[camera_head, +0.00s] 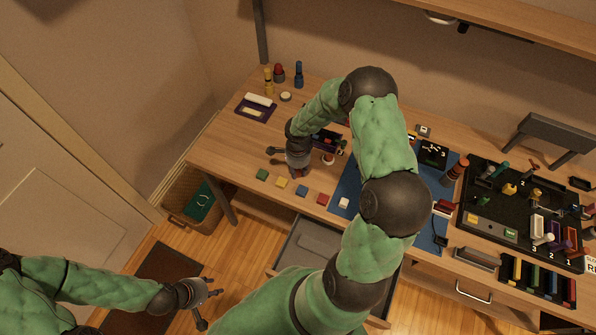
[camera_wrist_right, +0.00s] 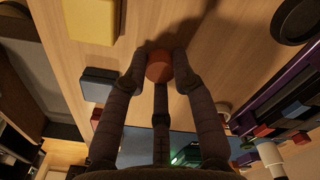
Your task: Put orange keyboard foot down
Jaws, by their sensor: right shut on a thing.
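The orange keyboard foot (camera_wrist_right: 159,67) is a small round orange-brown piece. In the right wrist view it sits between the fingertips of my right gripper (camera_wrist_right: 161,78), which is shut on it. It is close over the bare wooden desk top; I cannot tell whether it touches the wood. In the head view my right gripper (camera_head: 284,163) is over the left part of the desk, behind the row of coloured blocks, and the foot is hard to make out there. My left gripper (camera_head: 205,303) is open and empty, low over the floor in front of the desk.
Green, yellow (camera_wrist_right: 91,20), blue (camera_wrist_right: 98,86), red and white blocks line the desk's front edge. A purple tray (camera_head: 256,107) stands at the back left. A blue mat (camera_head: 347,190) and a black tool board (camera_head: 480,218) lie to the right. A drawer (camera_head: 305,243) is open below.

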